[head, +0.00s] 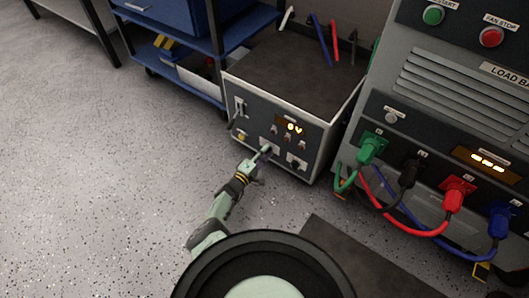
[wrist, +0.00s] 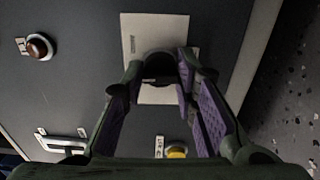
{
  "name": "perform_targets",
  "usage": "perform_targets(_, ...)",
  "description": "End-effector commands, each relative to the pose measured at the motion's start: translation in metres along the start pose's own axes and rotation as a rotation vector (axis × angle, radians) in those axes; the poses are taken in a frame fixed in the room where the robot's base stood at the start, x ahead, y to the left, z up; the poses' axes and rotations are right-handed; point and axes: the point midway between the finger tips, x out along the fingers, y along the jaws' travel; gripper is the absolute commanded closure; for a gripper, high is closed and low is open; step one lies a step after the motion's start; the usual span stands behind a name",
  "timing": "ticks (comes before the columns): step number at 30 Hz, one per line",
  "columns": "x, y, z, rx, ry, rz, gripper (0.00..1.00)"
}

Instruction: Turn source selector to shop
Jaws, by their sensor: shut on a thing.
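A grey box unit (head: 315,150) stands on the floor, with a dark front panel and a lit display (head: 293,127) that seems to read 0V. My gripper (head: 262,155) reaches the lower middle of this panel. In the wrist view, my gripper (wrist: 160,88) has its purple-padded fingers on either side of a dark round knob (wrist: 158,66) on a white plate (wrist: 185,32). The gripper is shut on this knob, which I take to be the source selector. Its pointer and position labels are hidden or too small to read.
The panel also carries a red button (wrist: 38,46), a metal handle (wrist: 66,144) and a yellow button (wrist: 177,152). At right, a load bank (head: 440,90) has green, black, red and blue plugs with cables hanging low. A blue cart (head: 190,70) stands behind. Floor at left is clear.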

Motion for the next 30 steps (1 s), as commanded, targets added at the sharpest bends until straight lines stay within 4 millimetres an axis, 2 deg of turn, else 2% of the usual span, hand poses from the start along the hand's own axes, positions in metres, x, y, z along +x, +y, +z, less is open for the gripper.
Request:
perform_targets(15,-0.0004,-0.0002,0.0012,-0.457,-0.002,-0.001,1.00)
perform_targets(21,-0.0005,-0.0004,0.0014,-0.578,-0.002,-0.002,1.00)
perform_targets(30,-0.0006,-0.0004,0.0013,-0.668,-0.002,-0.002,1.00)
